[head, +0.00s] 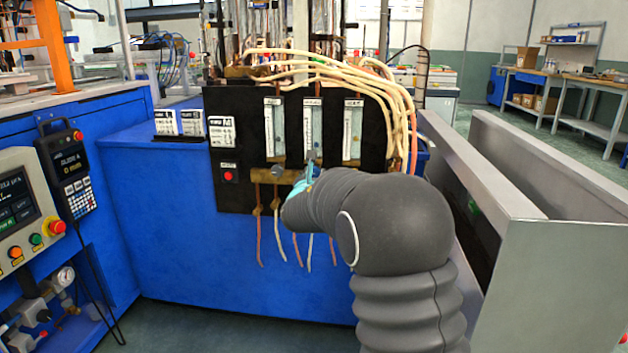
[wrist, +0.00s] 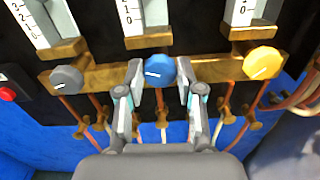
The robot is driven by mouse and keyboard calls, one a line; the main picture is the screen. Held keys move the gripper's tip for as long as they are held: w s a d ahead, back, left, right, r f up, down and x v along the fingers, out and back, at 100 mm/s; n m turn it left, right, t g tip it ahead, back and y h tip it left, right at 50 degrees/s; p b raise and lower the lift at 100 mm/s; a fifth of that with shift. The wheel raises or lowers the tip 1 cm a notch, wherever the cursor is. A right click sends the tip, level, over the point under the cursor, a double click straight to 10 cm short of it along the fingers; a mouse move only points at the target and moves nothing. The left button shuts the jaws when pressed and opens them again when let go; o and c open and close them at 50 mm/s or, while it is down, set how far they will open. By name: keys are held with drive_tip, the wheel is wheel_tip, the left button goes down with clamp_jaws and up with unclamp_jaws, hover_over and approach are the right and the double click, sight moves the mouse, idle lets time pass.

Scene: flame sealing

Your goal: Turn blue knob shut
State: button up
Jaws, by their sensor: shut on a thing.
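The blue knob (wrist: 160,70) sits in the middle of a brass bar, below the middle flow tube, in the wrist view. Its white pointer mark points to the left. My gripper (wrist: 160,76) has its two fingers on the left and right sides of the blue knob, closed on it. In the head view my gripper (head: 308,178) is at the panel below the middle tube, and my dark grey arm hides much of it and the knob.
A grey knob (wrist: 66,78) is left of the blue one and a yellow knob (wrist: 262,62) is right of it. The black panel (head: 233,185) has a red button (head: 228,176). Hoses hang below the bar. Metal side walls (head: 545,200) stand to the right.

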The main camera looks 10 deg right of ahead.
drive_tip(key=m+b, duration=0.1)
drive_tip(key=b, duration=0.1)
drive_tip(key=m+b, duration=0.1)
drive_tip(key=b, duration=0.1)
drive_tip(key=shift+f+b, duration=0.35)
drive_tip(key=shift+f, duration=0.05)
drive_tip(key=m+b, duration=0.2)
drive_tip(key=b, duration=0.1)
drive_tip(key=shift+r+m+b, duration=0.15)
drive_tip(key=shift+m+b, duration=0.15)
drive_tip(key=shift+m, duration=0.1)
drive_tip(key=m, duration=0.3)
drive_tip(key=shift+d+r+m+b, duration=0.1)
drive_tip(key=shift+r+m+b, duration=0.1)
drive_tip(key=shift+m+b, duration=0.15)
drive_tip(key=m, duration=0.5)
drive_tip(key=shift+m, duration=0.25)
drive_tip(key=o, duration=1.1)
drive_tip(key=shift+d, duration=0.1)
drive_tip(key=shift+o, duration=0.2)
drive_tip(key=shift+s, duration=0.15)
